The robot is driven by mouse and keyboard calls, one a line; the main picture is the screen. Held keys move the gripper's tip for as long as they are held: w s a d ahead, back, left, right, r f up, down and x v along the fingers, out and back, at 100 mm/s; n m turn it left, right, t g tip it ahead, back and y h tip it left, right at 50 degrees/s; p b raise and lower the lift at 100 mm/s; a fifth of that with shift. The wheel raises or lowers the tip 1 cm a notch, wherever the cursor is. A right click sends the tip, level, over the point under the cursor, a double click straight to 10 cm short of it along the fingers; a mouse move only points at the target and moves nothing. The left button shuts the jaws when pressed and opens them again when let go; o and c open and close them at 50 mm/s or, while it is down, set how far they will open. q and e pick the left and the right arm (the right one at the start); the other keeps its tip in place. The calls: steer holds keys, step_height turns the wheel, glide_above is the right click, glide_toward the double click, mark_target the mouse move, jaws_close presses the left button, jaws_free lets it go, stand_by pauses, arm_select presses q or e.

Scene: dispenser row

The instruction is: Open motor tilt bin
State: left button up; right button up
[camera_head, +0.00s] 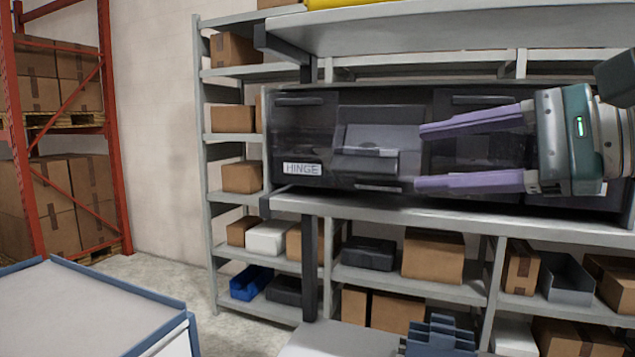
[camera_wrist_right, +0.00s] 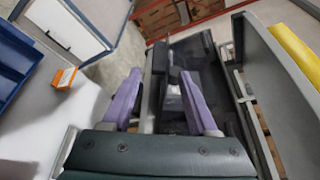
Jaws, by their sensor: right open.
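A row of dark, see-through tilt bins (camera_head: 300,130) stands on a grey shelf. The leftmost bin carries a white label reading HINGE (camera_head: 302,169). No label reading motor can be made out. A middle bin (camera_head: 375,138) shows a grey box-like shape and a handle; I cannot tell how far it is tilted. My right gripper (camera_head: 418,157) reaches in from the right, in front of the row. Its two purple fingers are wide apart and empty, and they hide parts of the bins behind. In the right wrist view the fingers (camera_wrist_right: 160,76) point along the dark row. My left gripper is not in view.
A grey shelf board (camera_head: 450,30) hangs above the row and a shelf edge (camera_head: 420,207) runs below it. Cardboard boxes (camera_head: 433,255) fill lower shelves. A blue-edged table (camera_head: 80,310) stands at front left. An orange box (camera_wrist_right: 65,78) shows in the wrist view.

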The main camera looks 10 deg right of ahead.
mark_target(373, 162)
steer(key=p+x, duration=0.2)
steer(key=x, duration=0.6)
steer(key=shift+w+a, duration=0.15)
steer(key=shift+a, duration=0.05)
steer(key=shift+w+a+f, duration=0.25)
steer(key=shift+w+a, duration=0.05)
steer(key=shift+w, duration=0.15)
steer(key=c, duration=0.9)
jaws_close()
steer(key=shift+f, duration=0.1)
